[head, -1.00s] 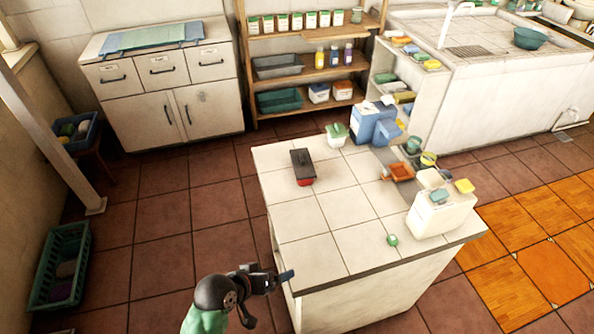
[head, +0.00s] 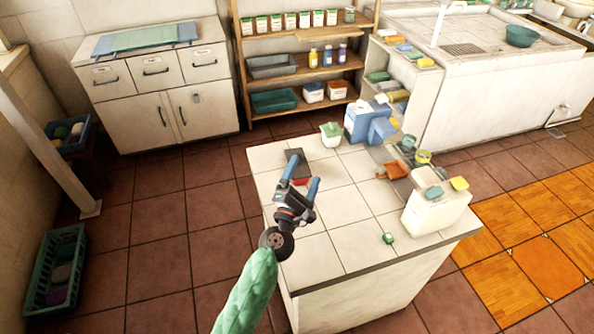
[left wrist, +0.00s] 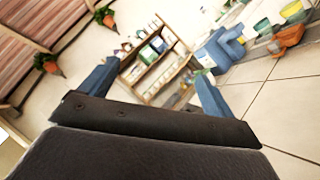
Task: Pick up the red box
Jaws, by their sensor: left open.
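The red box (head: 301,181) sits on the white tiled island top (head: 345,235), near its far left part. It has a dark lid, and its red side shows between my gripper's fingers in the head view. My left gripper (head: 304,170) is open, with two blue fingers spread, and appears over or just in front of the box, hiding part of it. I cannot tell the exact height gap. In the left wrist view the open fingers (left wrist: 155,86) frame the distant shelf, and I cannot make out the box there. My right gripper is not in view.
A white tub with green on top (head: 331,136) is behind the box. The front left top is clear.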

